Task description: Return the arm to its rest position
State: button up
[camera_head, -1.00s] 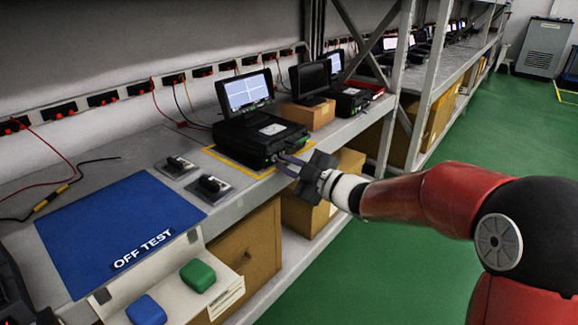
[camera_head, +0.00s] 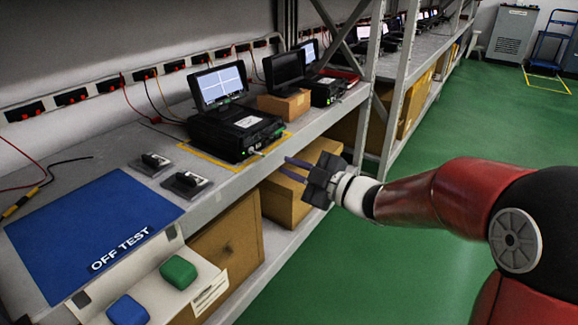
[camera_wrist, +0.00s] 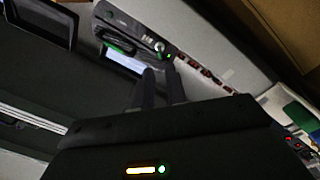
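My gripper (camera_head: 287,168) is in front of the shelf edge, at the end of my red and black arm. Its two thin fingers point toward the shelf with a gap between them and nothing in it. The fingers also show in the wrist view (camera_wrist: 160,78), apart and empty. The nearest black tester (camera_head: 235,130) with a lit screen (camera_head: 221,85) stands on the shelf, left of the fingertips and apart from them. The arm is still stretched out to the left.
A blue OFF TEST mat (camera_head: 90,230) and two small black devices (camera_head: 187,183) lie on the shelf. A cardboard box (camera_head: 290,195) sits below, behind my gripper. A grey rack post (camera_head: 372,80) stands to the right.

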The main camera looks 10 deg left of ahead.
jog(key=s+d+r+m+t+h+p, duration=0.2)
jog(key=d+r+m+t+h, duration=0.1)
jog(key=d+m+h, duration=0.65)
jog(key=s+d+r+m+t+h+p, duration=0.25)
jog(key=d+m+h, duration=0.3)
jog(key=d, duration=0.65)
jog(key=s+d+f+m+g, duration=0.1)
jog(key=s+m+g, duration=0.1)
jog(key=s, duration=0.5)
jog(key=s+d+f+m+g+h+p, duration=0.1)
jog(key=s+d+m+g, duration=0.1)
jog(key=s, duration=0.5)
jog(key=s+d+f+m+g+p, duration=0.1)
jog(key=s+d+f+m+g, duration=0.1)
jog(key=s, duration=0.5)
jog(key=shift+d+m+g, duration=0.15)
jog(key=shift+m+g, duration=0.45)
jog(key=shift+g, duration=0.05)
